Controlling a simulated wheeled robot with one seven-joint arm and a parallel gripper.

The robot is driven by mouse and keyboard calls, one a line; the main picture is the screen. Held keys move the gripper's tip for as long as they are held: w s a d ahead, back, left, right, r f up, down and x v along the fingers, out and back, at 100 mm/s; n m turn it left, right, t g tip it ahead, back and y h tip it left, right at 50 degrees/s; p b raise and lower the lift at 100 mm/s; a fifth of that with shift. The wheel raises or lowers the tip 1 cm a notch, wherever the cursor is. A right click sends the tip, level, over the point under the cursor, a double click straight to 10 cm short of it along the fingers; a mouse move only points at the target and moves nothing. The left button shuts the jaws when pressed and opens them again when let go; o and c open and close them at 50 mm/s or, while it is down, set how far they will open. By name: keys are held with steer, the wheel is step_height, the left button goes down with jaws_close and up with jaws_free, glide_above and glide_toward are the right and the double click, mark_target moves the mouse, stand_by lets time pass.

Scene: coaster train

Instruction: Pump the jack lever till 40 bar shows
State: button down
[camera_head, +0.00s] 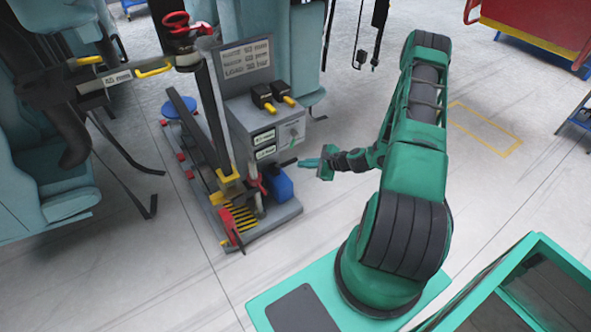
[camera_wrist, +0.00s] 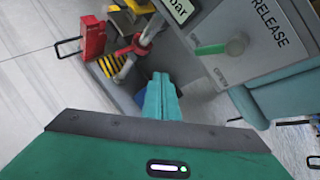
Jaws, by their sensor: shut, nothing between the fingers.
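The jack unit (camera_head: 270,117) stands left of my arm, a grey box on a low base. Two small pale displays (camera_head: 265,138) are on its front; their digits are too small to read. In the wrist view the cut-off display (camera_wrist: 180,10) shows "bar", with the number out of frame. A green release handle (camera_wrist: 212,48) sits on the panel beside the word RELEASE. A short dark bar (camera_head: 288,162), perhaps the lever's end, lies just left of my fingertips; contact is unclear. My gripper (camera_head: 301,163) is shut and empty, and shows in the wrist view (camera_wrist: 163,92).
A blue canister (camera_head: 279,184) stands on the base below the panel. A red jack part (camera_wrist: 93,37) and yellow-black stripes (camera_head: 243,216) are near the front. Teal train seats (camera_head: 45,165) stand at left. The floor (camera_head: 295,235) in front of the base is clear.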

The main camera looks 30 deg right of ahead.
steer(key=s+d+f+m+t+h, duration=0.2)
steer(key=d+f+m+t+h, duration=0.15)
steer(key=f+m, duration=0.65)
glide_toward(291, 162)
steer(key=w+f, duration=0.4)
steer(key=shift+w+a+m+g+h, duration=0.3)
steer(key=shift+w+g+h, duration=0.15)
steer(key=shift+w, duration=0.2)
steer(key=shift+w+r, duration=0.85)
steer(key=shift+r, duration=0.15)
steer(key=shift+f, duration=0.1)
steer(key=shift+s, duration=0.15)
